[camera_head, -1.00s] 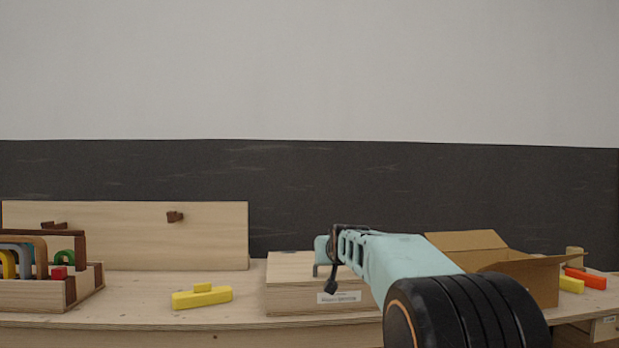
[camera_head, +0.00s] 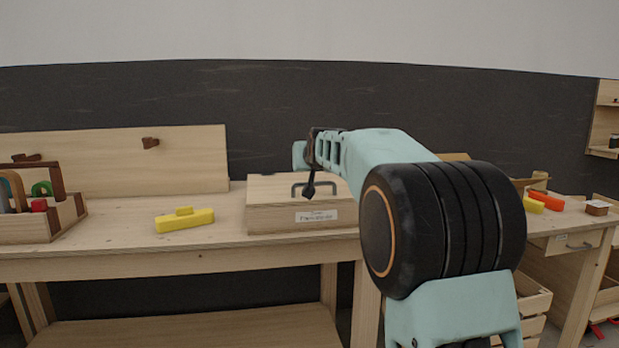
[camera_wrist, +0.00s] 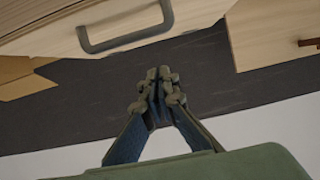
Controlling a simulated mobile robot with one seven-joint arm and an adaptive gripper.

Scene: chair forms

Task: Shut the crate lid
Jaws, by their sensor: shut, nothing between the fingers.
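The crate, a pale wooden box (camera_head: 275,219) with a white label on its front, stands on the workbench in the head view. Its lid (camera_head: 268,186) lies flat on top and looks down, though my arm hides its right part. The wrist view shows the handle (camera_wrist: 86,42) on a pale wooden panel (camera_wrist: 60,35) at the top. My gripper (camera_wrist: 158,78) is shut and empty, apart from the handle in that view. In the head view it is near the lid, its gap unclear.
A yellow block (camera_head: 185,221) lies left of the crate. A wooden toolbox (camera_head: 30,228) stands at the far left, before an upright board with pegs (camera_head: 120,165). A cardboard box (camera_wrist: 20,72) is partly hidden behind my arm. Orange (camera_head: 547,201) and yellow pieces lie at the right.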

